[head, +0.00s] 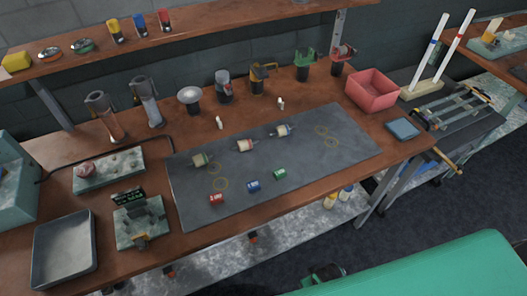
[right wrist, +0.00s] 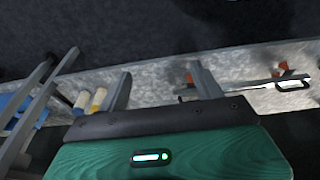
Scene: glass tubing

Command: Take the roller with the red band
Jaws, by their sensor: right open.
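Three pale rollers lie apart on the dark mat (head: 310,160) in the head view. The middle roller (head: 245,145) seems to carry a reddish band. The left roller (head: 200,160) looks greenish and the right roller (head: 283,130) seems to have a bluish band, but the bands are small. In front lie a red block (head: 216,199), a blue block (head: 254,186) and a green block (head: 280,174). My right gripper (right wrist: 161,75) is open and empty in the right wrist view, away from the rollers and over the lower shelf area. My left gripper is not in view.
A grey tray (head: 64,250) and a grey-green fixture (head: 140,222) stand at the left. A red bin (head: 371,91) and a blue pad (head: 402,128) are at the right. Torches and cups line the back.

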